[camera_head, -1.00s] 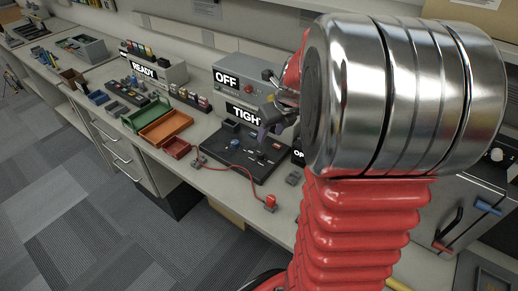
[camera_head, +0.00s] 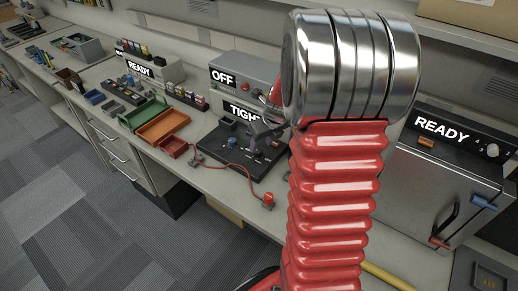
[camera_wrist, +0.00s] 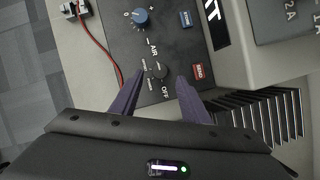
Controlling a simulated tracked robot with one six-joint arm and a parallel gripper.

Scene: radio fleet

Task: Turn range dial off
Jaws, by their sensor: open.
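A black dial (camera_wrist: 157,72) with small markings and an OFF label at its lower right sits on the dark panel (camera_wrist: 185,50) in the wrist view. In that view my gripper (camera_wrist: 160,77) is open, its two purple-grey fingers on either side of the dial and apart from it. Whether the fingertips are level with the dial, I cannot tell. In the head view my gripper (camera_head: 263,132) is over the dark panel (camera_head: 224,158), partly hidden by my arm. The dial cannot be made out there.
A blue knob (camera_wrist: 141,19), a blue button (camera_wrist: 186,19) and a red button (camera_wrist: 198,70) share the panel. A red cable (camera_head: 222,166) runs along the bench front. A grey box with an OFF sign (camera_head: 223,78) stands behind. A READY machine (camera_head: 440,170) stands at right.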

